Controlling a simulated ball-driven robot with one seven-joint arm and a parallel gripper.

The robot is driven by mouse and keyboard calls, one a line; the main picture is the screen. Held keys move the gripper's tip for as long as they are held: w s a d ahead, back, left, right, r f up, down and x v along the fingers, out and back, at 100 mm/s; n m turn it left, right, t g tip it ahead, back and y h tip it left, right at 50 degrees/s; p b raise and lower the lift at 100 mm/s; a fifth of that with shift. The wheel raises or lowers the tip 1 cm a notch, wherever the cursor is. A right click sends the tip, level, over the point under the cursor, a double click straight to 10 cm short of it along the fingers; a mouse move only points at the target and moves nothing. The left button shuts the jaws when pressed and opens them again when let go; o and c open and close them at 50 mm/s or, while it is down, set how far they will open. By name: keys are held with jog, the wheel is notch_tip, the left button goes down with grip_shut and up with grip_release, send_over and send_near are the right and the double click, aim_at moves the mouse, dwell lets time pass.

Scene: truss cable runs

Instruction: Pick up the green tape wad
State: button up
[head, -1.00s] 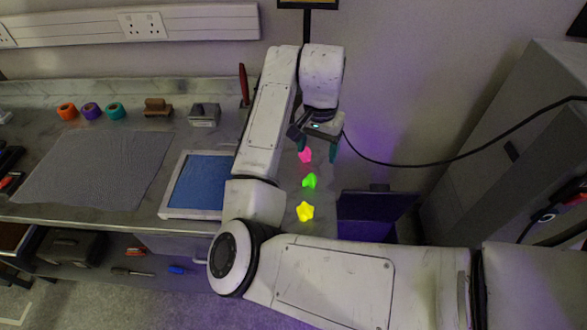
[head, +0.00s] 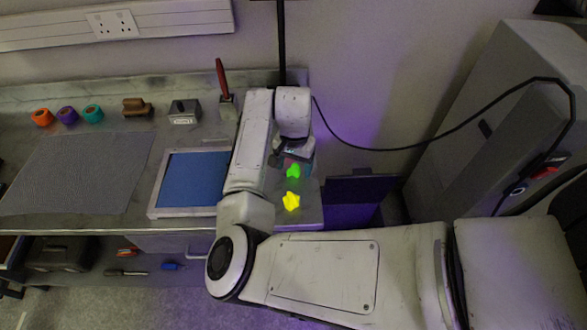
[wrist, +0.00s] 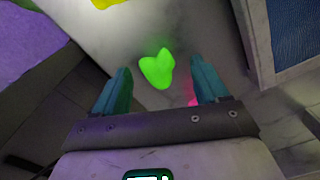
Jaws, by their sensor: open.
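The green tape wad (head: 293,172) lies on the bench top near its right end, just in front of my gripper in the head view. In the wrist view the green tape wad (wrist: 157,69) shows ahead of and between the two teal fingers of my gripper (wrist: 161,80). The jaws are open and nothing is held. I cannot tell the exact height of the fingertips above the bench. In the head view my arm hides most of the gripper.
A yellow wad (head: 291,201) lies nearer the front edge. A pink wad (wrist: 193,102) shows partly behind a finger. A blue framed pad (head: 154,211) is left of my arm. A dark bin (head: 352,190) stands right of the bench end.

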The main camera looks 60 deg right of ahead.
jog(key=shift+f, duration=0.2)
jog(key=c, duration=1.1)
jog(key=shift+r, duration=0.1)
jog(key=shift+c, duration=0.2)
